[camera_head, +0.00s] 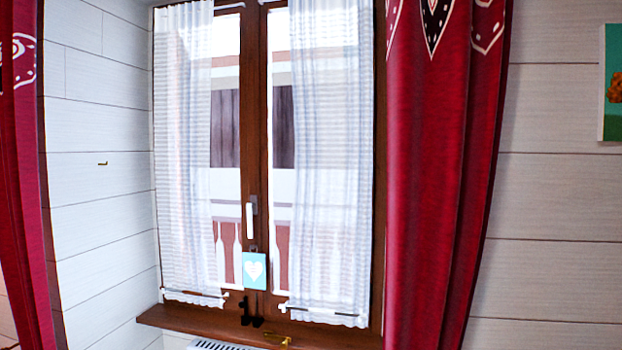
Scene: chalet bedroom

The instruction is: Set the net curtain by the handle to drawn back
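Two white, sheer net curtains hang on the brown wooden window. The left net curtain (183,150) covers most of the left pane, with a bare strip of glass beside the middle post. The right net curtain (330,160) covers most of the right pane, with a narrower bare strip on its left. The white window handle (250,222) is upright on the middle post, between the two curtains. I cannot tell which curtain the task means. Thin rods cross both curtains near their lower hems. Neither of my grippers is in view.
Heavy red drapes hang at the far left (22,200) and at right (440,180). A turquoise card with a white heart (254,270) hangs below the handle. Small black shapes (246,312) and a brass-coloured piece (277,342) are near the wooden sill (330,335). A radiator top (215,345) shows below.

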